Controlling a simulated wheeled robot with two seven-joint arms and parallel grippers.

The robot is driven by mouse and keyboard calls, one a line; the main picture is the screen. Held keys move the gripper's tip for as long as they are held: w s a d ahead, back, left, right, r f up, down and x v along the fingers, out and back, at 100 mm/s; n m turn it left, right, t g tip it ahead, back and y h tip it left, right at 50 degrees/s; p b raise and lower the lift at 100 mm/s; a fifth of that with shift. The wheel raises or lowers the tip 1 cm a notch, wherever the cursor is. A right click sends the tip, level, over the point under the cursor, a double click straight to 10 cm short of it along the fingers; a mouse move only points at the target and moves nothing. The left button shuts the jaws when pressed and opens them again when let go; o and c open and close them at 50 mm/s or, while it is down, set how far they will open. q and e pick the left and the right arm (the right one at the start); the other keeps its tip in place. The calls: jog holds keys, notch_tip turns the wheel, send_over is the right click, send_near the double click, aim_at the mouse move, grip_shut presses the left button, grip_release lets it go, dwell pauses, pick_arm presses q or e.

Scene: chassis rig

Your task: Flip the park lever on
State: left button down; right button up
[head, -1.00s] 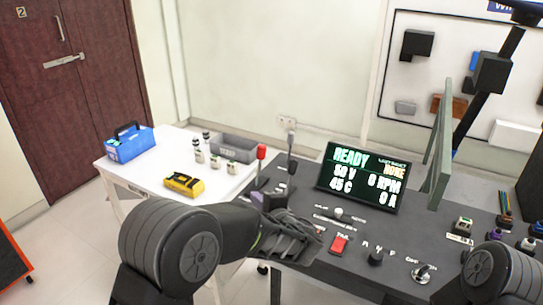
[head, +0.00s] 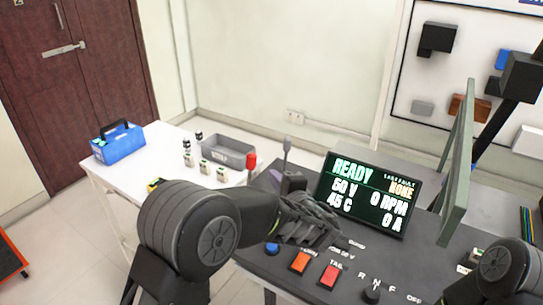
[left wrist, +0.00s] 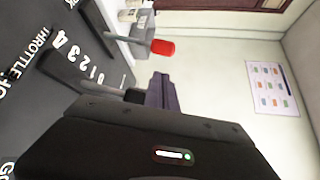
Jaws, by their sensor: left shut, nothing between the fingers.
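No label reading "park" is legible, so I cannot tell which lever is the park lever. A red-knobbed lever (head: 251,160) stands at the console's left edge; it also shows in the left wrist view (left wrist: 162,47). A grey upright lever (head: 287,148) stands just right of it, partly behind my left gripper (head: 291,182). My left gripper is shut and empty; its purple fingers (left wrist: 160,90) appear apart from the red knob. Its dark body hides part of the console in front of the display. My right arm shows at the lower right, its gripper out of view.
The dark console (head: 300,280) carries a display (head: 367,194) reading READY. Orange (head: 300,262) and red (head: 330,276) switches and a selector knob (head: 371,291) sit in front. A green panel (head: 458,165) stands at right. A white table (head: 110,180) holds a blue toolbox (head: 118,142) and grey bin (head: 228,150).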

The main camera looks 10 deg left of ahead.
aim_at(250, 176)
pick_arm(q)
jog(key=p+x, duration=0.2)
jog(key=x, duration=0.7)
jog(key=shift+w+a+p, duration=0.3)
jog(key=shift+a, duration=0.05)
dwell(0.4)
